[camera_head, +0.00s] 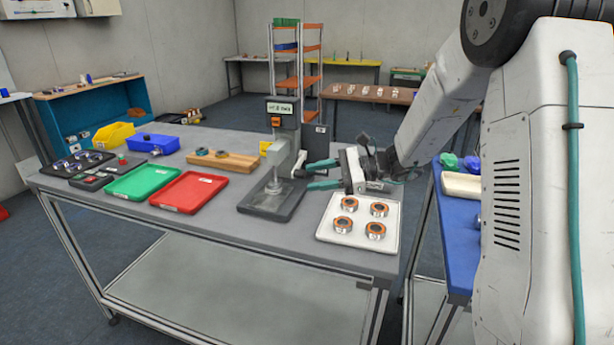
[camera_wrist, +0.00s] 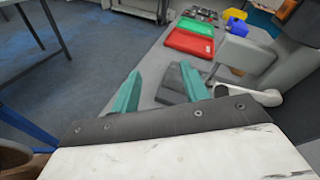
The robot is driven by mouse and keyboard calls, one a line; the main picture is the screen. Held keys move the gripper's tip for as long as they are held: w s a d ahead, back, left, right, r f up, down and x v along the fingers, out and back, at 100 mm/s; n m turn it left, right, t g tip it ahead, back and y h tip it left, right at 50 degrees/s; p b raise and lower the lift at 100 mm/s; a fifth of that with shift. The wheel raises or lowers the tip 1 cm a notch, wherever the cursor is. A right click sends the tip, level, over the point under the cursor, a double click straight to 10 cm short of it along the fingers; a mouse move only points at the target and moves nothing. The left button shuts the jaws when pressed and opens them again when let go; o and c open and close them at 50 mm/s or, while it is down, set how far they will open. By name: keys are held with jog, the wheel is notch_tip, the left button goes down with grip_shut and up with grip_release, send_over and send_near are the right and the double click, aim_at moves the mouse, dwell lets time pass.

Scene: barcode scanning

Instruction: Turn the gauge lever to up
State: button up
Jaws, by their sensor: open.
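The gauge (camera_head: 285,140) is a grey column with a small display on top, standing on a dark base plate (camera_head: 262,207) at the bench's middle. A pale lever (camera_head: 300,162) shows at its right side, close to my fingertips; its exact angle is hard to tell. In the wrist view, a whitish lever-like part (camera_wrist: 258,97) sticks out from the grey gauge body (camera_wrist: 285,72) at the right. My gripper (camera_head: 307,176) is open, its two teal fingers pointing left towards the gauge. In the wrist view the open fingers (camera_wrist: 160,70) have nothing between them.
A white tray (camera_head: 325,238) with several orange-and-silver rings lies below my gripper. Red (camera_head: 189,192) and green (camera_head: 143,182) trays lie to the left. A wooden block (camera_head: 222,161) and blue bin (camera_head: 153,144) stand behind. A blue-topped table (camera_head: 458,235) is at right.

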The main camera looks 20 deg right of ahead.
aim_at(305, 174)
jog(key=w+d+f+m+t, duration=0.1)
jog(key=w+d+f+m, duration=0.1)
jog(key=w+d+f+m+t, duration=0.2)
jog(key=w, duration=0.1)
jog(key=w+d+f+m+t, duration=0.1)
jog(key=w+d+f+t, duration=0.1)
jog(key=d, duration=0.1)
jog(key=shift+w+m, duration=0.25)
jog(key=shift+m, duration=0.15)
jog(key=shift+w+f, duration=0.2)
jog(key=shift+w, duration=0.05)
jog(key=x, duration=0.7)
jog(key=shift+w+a, duration=0.1)
jog(key=shift+w, duration=0.1)
grip_shut()
